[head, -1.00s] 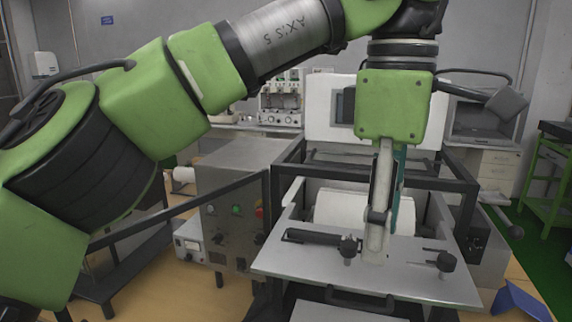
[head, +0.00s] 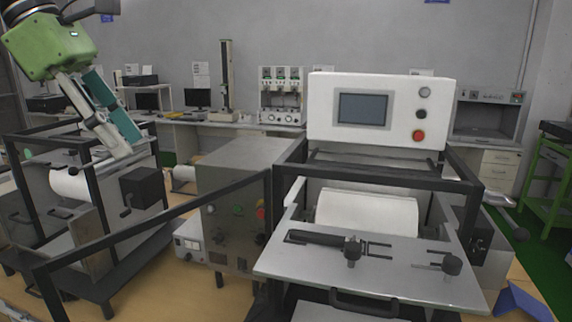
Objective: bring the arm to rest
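My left gripper (head: 124,147) is at the upper left of the head view, raised and angled down to the right. Its green body shows, with a long pale grey finger and a teal part close beside it. The fingers overlap from this side, so I cannot tell whether they are open or shut. I see no object at the fingertips. In the picture they lie over the black-framed machine at the left; whether they touch it is unclear. Most of the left arm is outside the view. My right gripper is not in view.
A machine with a white roller (head: 366,213), a metal plate (head: 400,278) and a white control panel (head: 378,110) stands at centre right. A grey cabinet (head: 243,165) stands left of it. A second black-framed machine (head: 95,245) is at left. The space above the metal plate is clear.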

